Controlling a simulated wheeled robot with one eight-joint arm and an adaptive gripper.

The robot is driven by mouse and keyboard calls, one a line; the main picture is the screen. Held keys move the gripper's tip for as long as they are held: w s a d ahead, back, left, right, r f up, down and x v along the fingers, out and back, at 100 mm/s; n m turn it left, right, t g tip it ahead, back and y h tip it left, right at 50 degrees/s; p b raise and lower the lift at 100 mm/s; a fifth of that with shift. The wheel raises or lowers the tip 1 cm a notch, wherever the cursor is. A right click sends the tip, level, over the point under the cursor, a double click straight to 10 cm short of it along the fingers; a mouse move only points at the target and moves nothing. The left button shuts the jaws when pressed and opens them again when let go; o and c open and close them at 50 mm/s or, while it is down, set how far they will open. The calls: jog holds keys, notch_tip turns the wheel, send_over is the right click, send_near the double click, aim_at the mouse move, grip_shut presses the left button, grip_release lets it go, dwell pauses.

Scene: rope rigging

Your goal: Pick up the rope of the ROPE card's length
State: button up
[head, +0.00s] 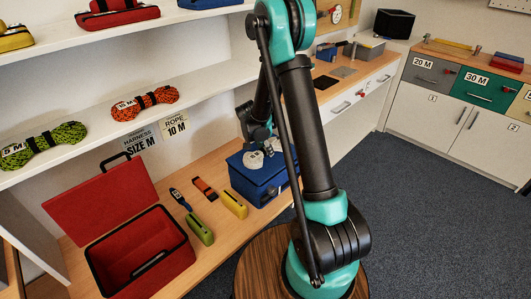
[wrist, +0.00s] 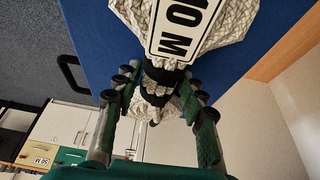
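The ROPE card (head: 175,125) on the shelf edge reads 10 M, beside a harness card (head: 141,141) reading SIZE M. A white rope bundle (head: 253,160) lies on top of the blue case (head: 250,181); it also shows in the wrist view (wrist: 215,30) with a 10 M label and black bands at its waist. My gripper (wrist: 158,90) is over the blue case, its fingers apart on either side of the banded waist. A small gap seems to show at the left finger; contact on the right is unclear. My arm hides most of the gripper in the head view.
A green 5 M rope (head: 43,146) and an orange rope (head: 145,103) lie on the shelf above. An open red box (head: 178,265) and several small tools share the bench left of the blue case. Drawers marked 20 M (head: 430,71) and 30 M (head: 485,92) stand right.

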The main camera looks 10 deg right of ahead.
grip_shut()
jog(key=shift+r, duration=0.1)
